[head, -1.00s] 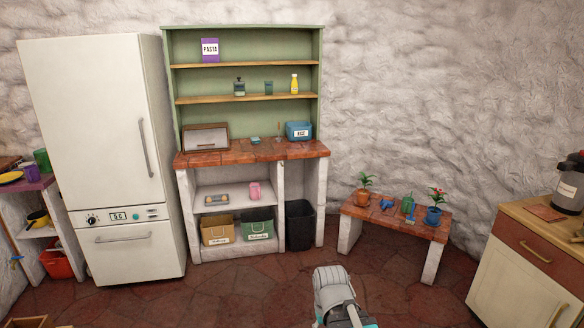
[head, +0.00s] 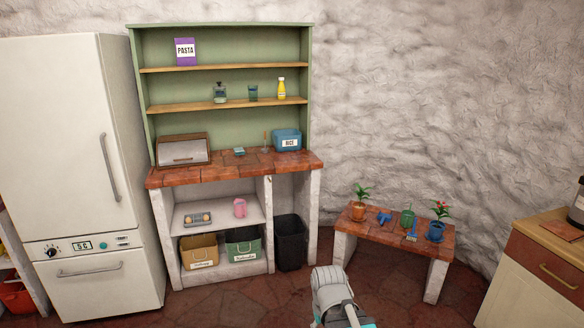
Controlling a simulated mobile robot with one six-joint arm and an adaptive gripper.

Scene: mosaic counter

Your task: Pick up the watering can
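A low bench (head: 365,235) with a red tiled top stands against the wall at right of centre. On it are a small blue object (head: 384,217) and a green vessel (head: 407,218), between two potted plants. Either of these could be the watering can; they are too small to tell. A pink jug-like object (head: 240,208) sits on the middle shelf of the counter unit at left. A grey and white part of my arm shows at the bottom centre, well short of the bench. My gripper's fingers do not show.
An orange pot (head: 359,211) and a blue pot (head: 435,231) hold plants on the bench, with a small blue tool (head: 412,234) between them. A black bin (head: 291,243) stands left of the bench. A wooden cabinet (head: 535,270) is at right. Tiled floor lies clear before the bench.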

